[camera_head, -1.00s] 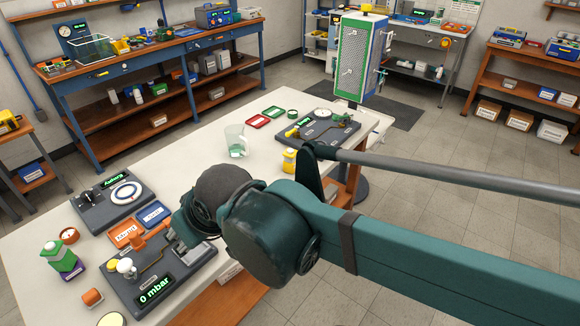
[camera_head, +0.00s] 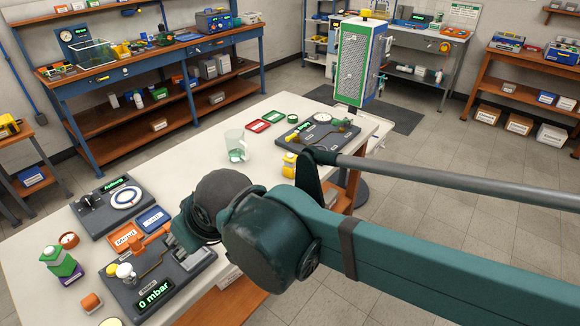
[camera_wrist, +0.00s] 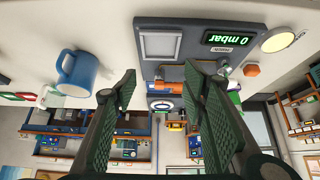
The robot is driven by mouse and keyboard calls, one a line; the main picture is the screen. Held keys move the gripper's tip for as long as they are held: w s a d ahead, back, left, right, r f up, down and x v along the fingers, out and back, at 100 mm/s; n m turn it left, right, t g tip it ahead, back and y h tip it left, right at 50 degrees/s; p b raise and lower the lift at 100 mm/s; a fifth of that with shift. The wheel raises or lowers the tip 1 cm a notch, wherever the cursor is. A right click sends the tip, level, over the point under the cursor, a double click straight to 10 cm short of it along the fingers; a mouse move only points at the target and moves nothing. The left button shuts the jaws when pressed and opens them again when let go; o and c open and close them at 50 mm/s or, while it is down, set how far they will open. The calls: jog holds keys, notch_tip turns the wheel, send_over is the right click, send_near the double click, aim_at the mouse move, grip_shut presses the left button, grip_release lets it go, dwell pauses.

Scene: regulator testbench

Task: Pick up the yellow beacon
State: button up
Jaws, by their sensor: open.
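A small yellow object with a pale band, which looks like the yellow beacon (camera_head: 289,165), stands on the white bench beside the right-hand test board. It is just behind my arm in the head view, which may hide part of it. I cannot make it out in the wrist view. My gripper (camera_wrist: 160,68) is open, with two green ridged fingers apart and nothing between them. It is over the near-left part of the bench, by the board with the 0 mbar display (camera_wrist: 232,39), well away from the yellow object. In the head view my wrist hides the fingers.
A clear jug (camera_head: 236,146) stands mid-bench. A green beacon-like object (camera_head: 63,264), an orange block (camera_head: 91,302) and a dial board (camera_head: 113,204) are at the left. A blue mug (camera_wrist: 78,72) shows in the wrist view. Bare bench lies around the jug.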

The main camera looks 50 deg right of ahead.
dwell(0.3)
jog(key=w+d+r+m+g+h+p, duration=0.1)
jog(key=w+d+m+p, duration=0.1)
jog(key=d, duration=0.4)
jog(key=w+d+r+m+g+h+p, duration=0.1)
jog(key=w+d+m+p, duration=0.2)
jog(key=d, duration=0.4)
jog(key=w+d+r+m+h+p, duration=0.1)
jog(key=w+d+m+p, duration=0.2)
jog(key=d, duration=0.4)
jog(key=shift+r+g+p, duration=0.35)
jog(key=shift+g+p, duration=0.05)
jog(key=shift+p, duration=0.4)
jog(key=d+m+g+p, duration=0.2)
jog(key=d+m+p, duration=0.2)
jog(key=d, duration=0.6)
jog(key=m+g+h+p, duration=0.1)
jog(key=m+p, duration=0.2)
jog(key=p, duration=0.1)
send_over(289, 156)
jog(key=a, duration=0.3)
notch_tip(289, 156, down, 3)
jog(key=shift+s+d+f+m, duration=0.2)
jog(key=shift+d+f+m, duration=0.1)
jog(key=shift+d, duration=0.2)
jog(key=shift+f, duration=0.1)
